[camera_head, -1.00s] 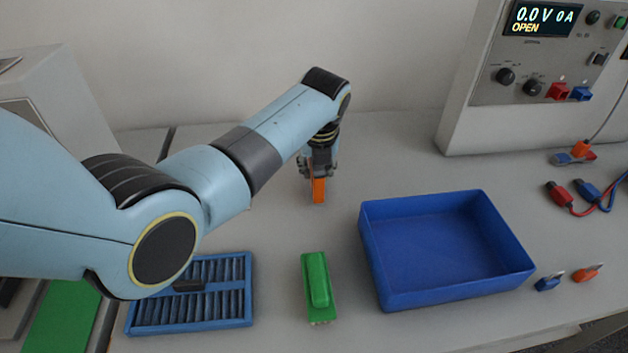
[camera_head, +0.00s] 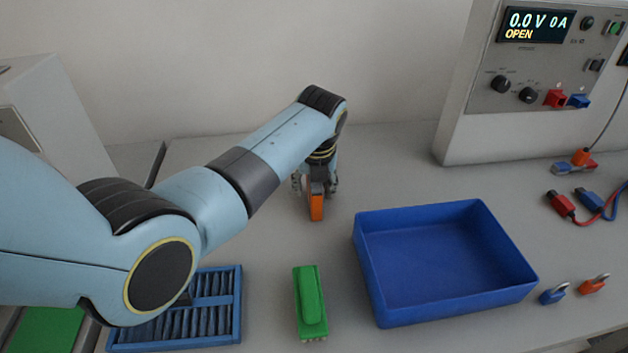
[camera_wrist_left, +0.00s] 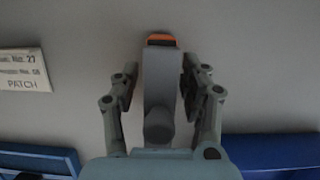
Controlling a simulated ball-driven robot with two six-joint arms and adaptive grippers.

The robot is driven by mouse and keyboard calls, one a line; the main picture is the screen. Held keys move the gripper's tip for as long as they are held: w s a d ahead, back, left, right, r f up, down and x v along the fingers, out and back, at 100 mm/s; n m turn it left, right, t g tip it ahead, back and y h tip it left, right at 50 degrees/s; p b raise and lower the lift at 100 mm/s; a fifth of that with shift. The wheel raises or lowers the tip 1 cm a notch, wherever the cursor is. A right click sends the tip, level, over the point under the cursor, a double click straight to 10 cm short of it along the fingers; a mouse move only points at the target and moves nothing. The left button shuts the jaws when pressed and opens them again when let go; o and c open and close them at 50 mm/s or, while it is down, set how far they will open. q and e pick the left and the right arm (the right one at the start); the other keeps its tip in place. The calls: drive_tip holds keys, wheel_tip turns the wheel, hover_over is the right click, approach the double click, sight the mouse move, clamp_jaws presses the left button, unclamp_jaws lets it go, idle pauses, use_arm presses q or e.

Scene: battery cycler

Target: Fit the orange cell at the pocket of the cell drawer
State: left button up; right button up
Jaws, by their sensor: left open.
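The orange cell (camera_head: 316,207) stands upright on the bench, left of the blue bin, with its orange side showing in the head view. My left gripper (camera_head: 315,184) is around its upper part. In the left wrist view the gripper (camera_wrist_left: 160,80) is open. Its fingers are spread on both sides of a grey upright piece, with a gap to the left finger; the right finger is close to it. The orange end of the cell (camera_wrist_left: 162,38) shows beyond. My right gripper is out of view.
A blue open bin (camera_head: 440,308) stands to the right. A green block (camera_head: 310,300) and a blue slotted rack (camera_head: 225,338) lie in front. A cycler (camera_head: 468,125) reading "OPEN" stands back right, near leads and padlocks (camera_head: 553,293). Bare bench lies around the cell.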

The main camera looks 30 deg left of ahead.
use_arm(q)
drive_tip(key=v, duration=1.2)
drive_tip(key=shift+p, duration=0.4)
